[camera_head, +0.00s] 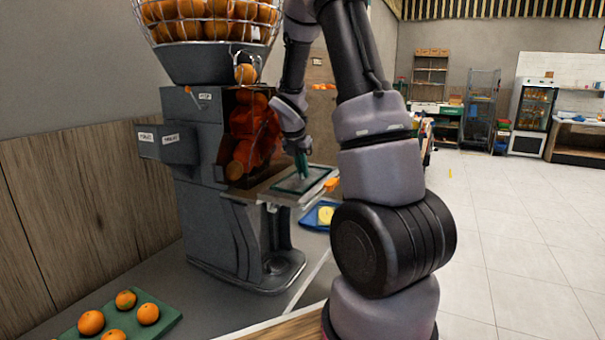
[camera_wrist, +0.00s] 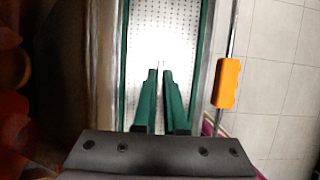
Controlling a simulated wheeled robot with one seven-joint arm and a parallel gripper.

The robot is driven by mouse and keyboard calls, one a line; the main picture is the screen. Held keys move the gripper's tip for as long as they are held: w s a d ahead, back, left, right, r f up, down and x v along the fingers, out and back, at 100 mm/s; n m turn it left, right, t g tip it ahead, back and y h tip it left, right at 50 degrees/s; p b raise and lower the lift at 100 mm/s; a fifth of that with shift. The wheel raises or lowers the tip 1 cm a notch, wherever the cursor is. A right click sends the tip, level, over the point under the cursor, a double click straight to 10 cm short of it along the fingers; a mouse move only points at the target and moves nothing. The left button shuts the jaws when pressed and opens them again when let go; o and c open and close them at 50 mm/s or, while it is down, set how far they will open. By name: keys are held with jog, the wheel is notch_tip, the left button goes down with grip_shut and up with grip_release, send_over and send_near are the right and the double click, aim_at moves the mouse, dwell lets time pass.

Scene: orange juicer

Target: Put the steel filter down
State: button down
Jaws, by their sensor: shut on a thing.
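The steel filter (camera_wrist: 158,30) is a bright perforated sheet within a green-edged frame in the wrist view. In the head view the filter (camera_head: 316,178) lies level at the tray (camera_head: 279,199) that juts from the front of the orange juicer (camera_head: 205,190). My gripper (camera_wrist: 160,72) has its green fingers nearly together over the middle of the filter, shut on a thin part of it. In the head view my gripper (camera_head: 303,178) points down onto the filter. The gripped part is mostly hidden between the fingers. I cannot tell whether the filter rests fully in the frame.
An orange handle (camera_head: 332,184) sits on a rod beside the tray. A blue tray (camera_head: 311,217) with something yellow is below. A green tray (camera_head: 165,321) with several oranges is at front left. A wire basket of oranges (camera_head: 205,20) tops the juicer. Open tiled floor lies right.

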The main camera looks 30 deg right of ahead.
jog(key=shift+f, duration=0.45)
jog(key=shift+f, duration=0.1)
jog(key=c, duration=1)
grip_release()
jog(key=v, duration=1.2)
jog(key=s+a+r+m+t+y, duration=0.1)
jog(key=s+a+r+m, duration=0.2)
jog(key=s+m, duration=0.5)
jog(key=s+a+r+m+t+y, duration=0.2)
jog(key=s+a+r+m, duration=0.2)
jog(key=s+m, duration=0.4)
jog(key=s+a+r+m+t+y, duration=0.1)
jog(key=s+a+r+m, duration=0.3)
jog(key=s+m, duration=0.4)
jog(key=shift+s+a+r+m+y, duration=0.15)
jog(key=shift+m+y, duration=0.1)
jog(key=shift+m, duration=0.7)
jog(key=shift+w+a+m+y, duration=0.1)
jog(key=shift+a+m+y, duration=0.1)
jog(key=shift+m, duration=0.8)
jog(key=shift+s+a+r+m+y, duration=0.15)
jog(key=shift+m+y, duration=0.1)
jog(key=shift+m, duration=0.7)
